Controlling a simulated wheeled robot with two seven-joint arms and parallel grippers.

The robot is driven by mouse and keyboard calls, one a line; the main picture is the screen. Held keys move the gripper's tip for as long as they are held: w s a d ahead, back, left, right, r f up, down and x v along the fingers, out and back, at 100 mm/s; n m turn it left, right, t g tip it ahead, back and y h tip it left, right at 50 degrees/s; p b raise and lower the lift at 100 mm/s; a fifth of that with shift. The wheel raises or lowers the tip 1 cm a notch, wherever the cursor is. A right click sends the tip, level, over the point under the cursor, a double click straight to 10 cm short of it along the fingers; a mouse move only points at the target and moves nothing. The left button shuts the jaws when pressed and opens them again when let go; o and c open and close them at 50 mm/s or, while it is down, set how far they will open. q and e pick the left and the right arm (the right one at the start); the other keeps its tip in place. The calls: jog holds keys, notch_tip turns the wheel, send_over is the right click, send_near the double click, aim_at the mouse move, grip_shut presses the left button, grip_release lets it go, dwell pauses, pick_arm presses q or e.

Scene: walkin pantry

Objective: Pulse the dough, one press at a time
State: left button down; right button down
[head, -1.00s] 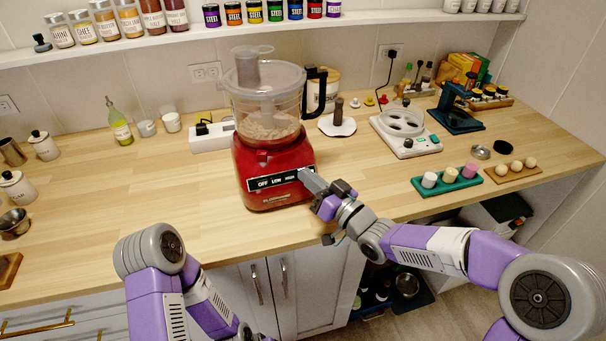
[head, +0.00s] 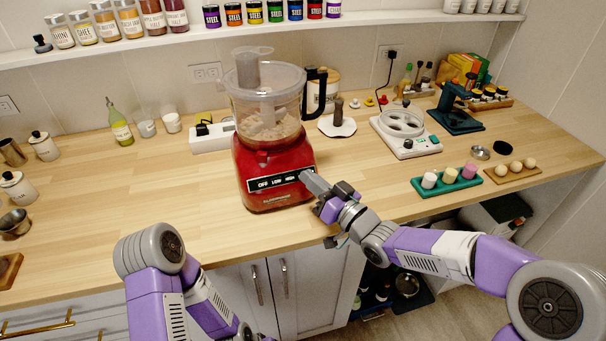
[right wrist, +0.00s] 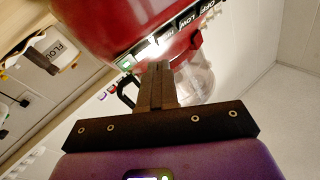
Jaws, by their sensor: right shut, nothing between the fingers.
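The red food processor (head: 272,175) stands upright on the wooden counter, its clear bowl (head: 265,97) lidded and holding pale, crumbly dough (head: 268,128). A black button strip on its front reads OFF, LOW and more. My right gripper (head: 309,178) is shut and empty, its tips at the right end of this strip. In the right wrist view the shut fingers (right wrist: 155,85) point at the red base (right wrist: 125,30), near a lit button at the strip's end. I cannot tell whether they touch it. My left arm is low at the front; its gripper is out of the picture.
A power strip (head: 211,137) lies left of the processor. A white scale-like device (head: 404,135) and a green tray (head: 446,181) with small cylinders stand to the right. The counter left of the processor is mostly clear. Cabinet doors are below the front edge.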

jog(key=shift+s, duration=0.1)
